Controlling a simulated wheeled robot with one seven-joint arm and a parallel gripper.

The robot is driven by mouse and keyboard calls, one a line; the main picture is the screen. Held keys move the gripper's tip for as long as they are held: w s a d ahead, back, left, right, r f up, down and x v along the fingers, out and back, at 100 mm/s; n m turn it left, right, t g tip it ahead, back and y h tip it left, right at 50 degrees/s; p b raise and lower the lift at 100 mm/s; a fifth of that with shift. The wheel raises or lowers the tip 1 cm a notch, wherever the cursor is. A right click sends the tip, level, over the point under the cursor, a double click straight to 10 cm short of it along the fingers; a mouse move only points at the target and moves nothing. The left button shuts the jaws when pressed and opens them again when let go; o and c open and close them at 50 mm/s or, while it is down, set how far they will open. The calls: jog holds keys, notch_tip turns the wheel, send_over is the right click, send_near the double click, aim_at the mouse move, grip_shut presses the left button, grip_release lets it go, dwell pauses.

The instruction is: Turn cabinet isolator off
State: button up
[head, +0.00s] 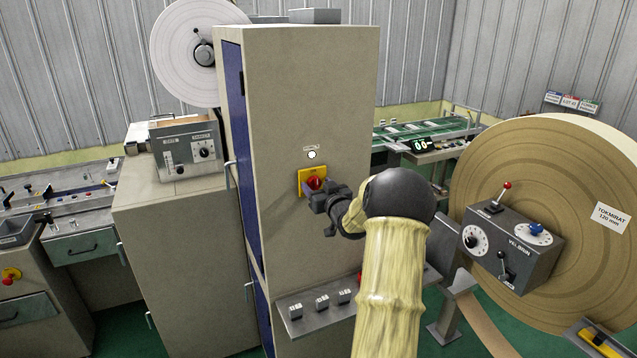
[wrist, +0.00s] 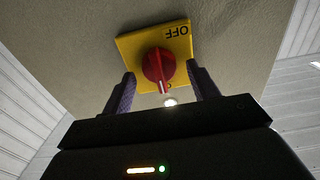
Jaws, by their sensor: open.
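The cabinet isolator is a red rotary knob (head: 314,183) on a yellow plate (head: 304,178), on the side face of the tall beige cabinet (head: 290,120). In the wrist view the red knob (wrist: 158,66) stands between the fingers of my gripper (wrist: 160,92), with a gap on each side. The yellow plate (wrist: 128,48) reads OFF at its upper right, upside down. My gripper (head: 318,193) is open at the knob and hides part of the plate in the head view. I cannot tell which mark the knob points at.
A white round lamp (head: 311,155) sits above the isolator. A sloped panel with several switches (head: 322,302) juts out below it. A grey control box (head: 511,248) and a large paper roll (head: 560,170) stand to the right of my arm.

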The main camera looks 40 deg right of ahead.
jog(key=c, duration=0.9)
jog(key=shift+c, duration=0.2)
